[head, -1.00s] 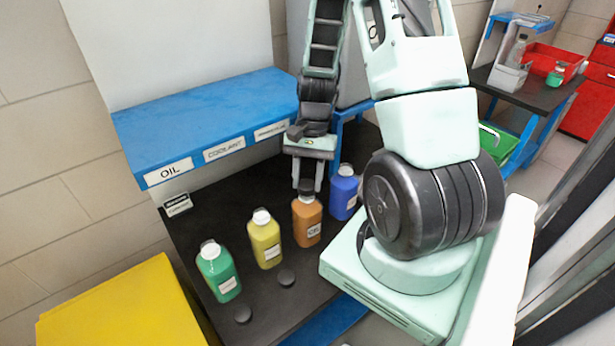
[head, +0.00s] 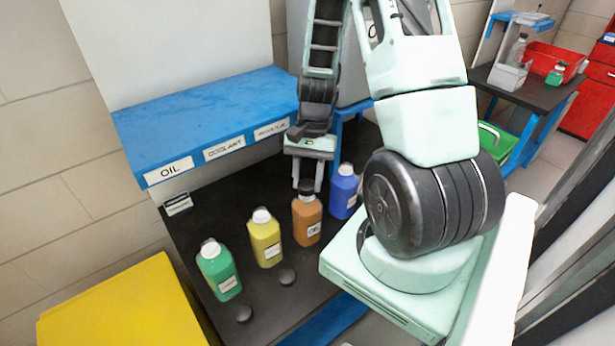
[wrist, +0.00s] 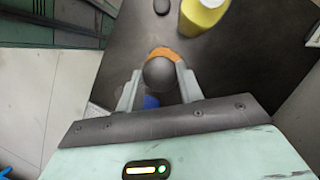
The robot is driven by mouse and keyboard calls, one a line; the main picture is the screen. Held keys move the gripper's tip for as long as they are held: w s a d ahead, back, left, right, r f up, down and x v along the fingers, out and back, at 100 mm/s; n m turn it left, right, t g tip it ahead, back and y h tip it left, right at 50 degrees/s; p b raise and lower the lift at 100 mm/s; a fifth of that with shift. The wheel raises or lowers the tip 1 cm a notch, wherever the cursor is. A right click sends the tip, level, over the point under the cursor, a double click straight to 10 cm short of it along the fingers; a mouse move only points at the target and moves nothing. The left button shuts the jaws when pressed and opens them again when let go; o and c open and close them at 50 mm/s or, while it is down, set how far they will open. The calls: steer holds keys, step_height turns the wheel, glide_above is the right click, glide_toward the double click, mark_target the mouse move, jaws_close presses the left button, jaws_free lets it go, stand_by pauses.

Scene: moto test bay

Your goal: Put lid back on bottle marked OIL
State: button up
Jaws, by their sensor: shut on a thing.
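The orange bottle marked OIL (head: 307,222) stands upright on the dark bench, between the yellow and blue bottles. My gripper (head: 307,183) is directly above it, pointing down. In the wrist view my gripper (wrist: 160,78) is shut on a dark round lid (wrist: 159,73). The orange bottle's shoulder (wrist: 166,53) shows just behind the lid. The lid is at the bottle's mouth, which it hides; I cannot tell whether it is seated.
A green bottle (head: 219,271), a yellow bottle (head: 265,240) and a blue bottle (head: 343,193) stand alongside. Two dark lids lie loose in front, one (head: 243,314) by the green bottle and one (head: 287,277) by the yellow. A blue shelf (head: 215,113) runs behind.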

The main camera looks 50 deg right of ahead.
stand_by(0.3)
steer(key=o, duration=1.5)
steer(key=shift+r, duration=0.15)
steer(key=shift+r+p, duration=3.2)
steer(key=shift+r, duration=0.2)
jaws_close()
